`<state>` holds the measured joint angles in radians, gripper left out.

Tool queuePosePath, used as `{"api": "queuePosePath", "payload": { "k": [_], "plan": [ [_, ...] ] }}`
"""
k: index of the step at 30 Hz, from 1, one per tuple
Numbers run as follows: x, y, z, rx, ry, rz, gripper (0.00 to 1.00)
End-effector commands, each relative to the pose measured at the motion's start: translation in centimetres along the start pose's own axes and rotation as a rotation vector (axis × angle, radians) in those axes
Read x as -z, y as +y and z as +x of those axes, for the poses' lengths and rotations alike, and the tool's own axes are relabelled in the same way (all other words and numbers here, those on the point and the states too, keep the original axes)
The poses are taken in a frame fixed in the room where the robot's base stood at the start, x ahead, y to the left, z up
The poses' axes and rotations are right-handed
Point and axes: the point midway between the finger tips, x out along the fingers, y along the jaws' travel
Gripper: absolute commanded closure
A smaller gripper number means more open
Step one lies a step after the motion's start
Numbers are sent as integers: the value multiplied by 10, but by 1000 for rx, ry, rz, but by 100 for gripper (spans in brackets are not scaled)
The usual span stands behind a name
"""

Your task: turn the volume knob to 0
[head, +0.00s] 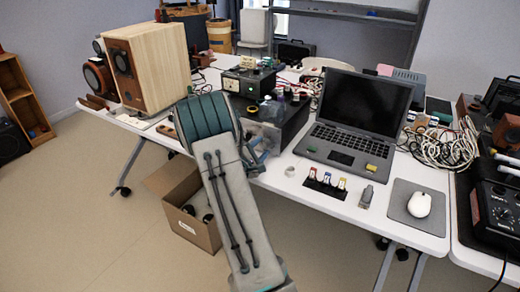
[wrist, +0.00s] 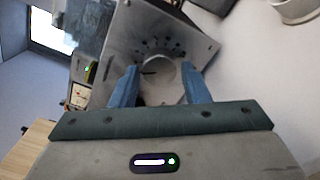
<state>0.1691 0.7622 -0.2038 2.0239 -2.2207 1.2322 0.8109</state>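The volume knob (wrist: 162,78) shows in the wrist view as a round grey dial on a metal front panel (wrist: 133,32), with a ring of dark dots around it and a short dark mark at its left. My gripper (wrist: 160,72) has its two blue fingers apart, one on each side of the knob. I cannot tell whether they touch it. In the head view, the dark amplifier box (head: 285,122) stands on the table behind my arm. My arm hides the knob and most of the gripper there.
A wooden speaker (head: 160,65) stands to the left, an open laptop (head: 365,103) to the right. Cables (head: 445,148) lie beyond the laptop. A cardboard box (head: 180,187) is on the floor below the table.

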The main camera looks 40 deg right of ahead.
Motion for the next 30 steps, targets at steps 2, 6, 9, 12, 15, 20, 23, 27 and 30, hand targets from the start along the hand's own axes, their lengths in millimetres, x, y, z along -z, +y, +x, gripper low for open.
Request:
{"api": "queuePosePath", "payload": {
  "k": [2,6,9,12,15,20,23,27,30],
  "plan": [
    [0,0,0,0,0,0,81],
    [0,0,0,0,0,0,90],
    [0,0,0,1,0,-5,90],
    [0,0,0,1,0,-21,90],
    [0,0,-1,1,1,-54,89],
    [0,-1,-1,1,1,-147,89],
    [1,0,-1,0,2,-227,89],
    [1,-1,-1,0,2,-358,89],
    [0,0,-1,0,2,-454,89]
  ]
}}
